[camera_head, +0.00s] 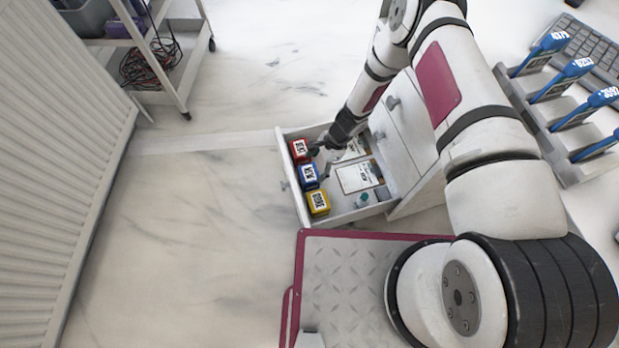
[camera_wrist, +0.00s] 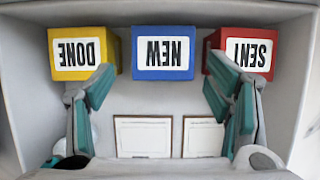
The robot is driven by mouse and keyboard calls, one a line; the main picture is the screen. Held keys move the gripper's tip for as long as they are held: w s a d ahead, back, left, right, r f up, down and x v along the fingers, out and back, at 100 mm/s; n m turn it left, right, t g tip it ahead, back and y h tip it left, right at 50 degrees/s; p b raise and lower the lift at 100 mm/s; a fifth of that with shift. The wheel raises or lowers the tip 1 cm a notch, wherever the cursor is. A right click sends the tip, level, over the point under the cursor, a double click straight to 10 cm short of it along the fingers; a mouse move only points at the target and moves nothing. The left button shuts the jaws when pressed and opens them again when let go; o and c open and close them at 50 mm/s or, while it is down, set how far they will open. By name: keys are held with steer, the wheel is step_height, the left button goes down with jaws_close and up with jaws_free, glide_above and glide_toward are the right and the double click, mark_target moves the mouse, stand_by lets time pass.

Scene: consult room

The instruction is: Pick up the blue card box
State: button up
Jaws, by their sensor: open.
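The blue card box (camera_head: 308,176) with a white "NEW" label sits in the open drawer (camera_head: 291,202), between a red box (camera_head: 299,150) and a yellow box (camera_head: 318,203). In the wrist view the blue box (camera_wrist: 163,53) is at top centre, with the yellow "DONE" box (camera_wrist: 84,54) to its left and the red "SENT" box (camera_wrist: 243,51) to its right. My gripper (camera_wrist: 160,80) is open and empty, its fingers spread to either side of the blue box's width, apart from it. In the head view my gripper (camera_head: 322,160) is inside the drawer area, beside the boxes.
The drawer's walls are close around the boxes. A wheeled shelf trolley (camera_head: 165,97) stands at the upper left. The floor left of the drawer is clear.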

mark_target(310, 173)
steer(key=b+x, duration=0.3)
steer(key=x, duration=0.4)
steer(key=shift+w+a+f, duration=0.1)
steer(key=shift+w, duration=0.1)
steer(key=c, duration=1.1)
